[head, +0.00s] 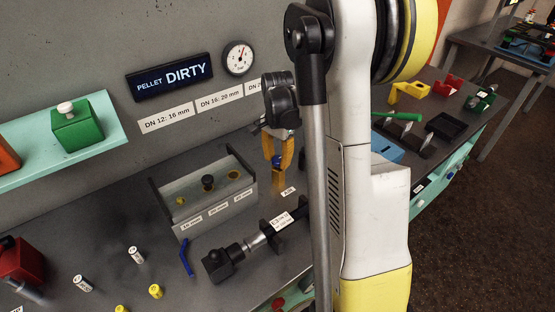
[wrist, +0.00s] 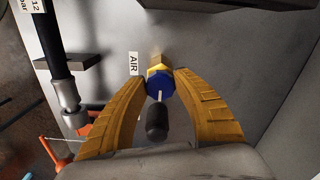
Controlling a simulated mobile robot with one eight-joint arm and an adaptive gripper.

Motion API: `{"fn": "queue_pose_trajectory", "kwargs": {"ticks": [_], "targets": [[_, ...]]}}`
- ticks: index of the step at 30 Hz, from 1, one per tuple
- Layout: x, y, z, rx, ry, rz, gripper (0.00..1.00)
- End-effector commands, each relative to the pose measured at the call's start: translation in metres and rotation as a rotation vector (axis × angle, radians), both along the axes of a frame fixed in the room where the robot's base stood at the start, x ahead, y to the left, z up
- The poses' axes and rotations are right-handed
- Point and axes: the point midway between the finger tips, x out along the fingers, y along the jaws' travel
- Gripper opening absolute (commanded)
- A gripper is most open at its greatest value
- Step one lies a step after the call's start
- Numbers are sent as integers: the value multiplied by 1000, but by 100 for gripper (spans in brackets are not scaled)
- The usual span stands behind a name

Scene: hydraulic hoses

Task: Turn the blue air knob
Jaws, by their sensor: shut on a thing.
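The blue air knob (wrist: 160,85) sits on a yellow fitting (wrist: 159,65) beside the "AIR" label (wrist: 134,64) in the wrist view. A thin white mark shows on the knob's face. My gripper (wrist: 159,80) is shut on the knob, with one orange finger on each side of it. In the head view my gripper (head: 278,158) points down at the bench, right of the grey box, and a bit of the blue knob (head: 277,162) shows between the fingers. A dark rounded piece (wrist: 156,122) partly covers the view just below the knob.
A grey box (head: 215,207) with labelled holes stands left of the gripper. A black and silver hose coupling (head: 257,242) lies in front of it, near a blue stick (head: 186,257). The wall behind has a gauge (head: 238,58). Several small pellets lie front left.

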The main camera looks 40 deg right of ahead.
Motion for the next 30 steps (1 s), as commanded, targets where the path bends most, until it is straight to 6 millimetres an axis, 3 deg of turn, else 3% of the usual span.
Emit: {"fn": "queue_pose_trajectory", "kwargs": {"ticks": [5, 6, 7, 8, 20, 30], "targets": [[0, 0, 0, 0, 1, 0, 5], [0, 0, 0, 0, 1, 0, 47], [0, 0, 0, 0, 1, 0, 56], [0, 0, 0, 0, 1, 0, 58], [0, 0, 9, 0, 0, 1, 58], [0, 0, 80, 0, 0, 1, 58]]}}
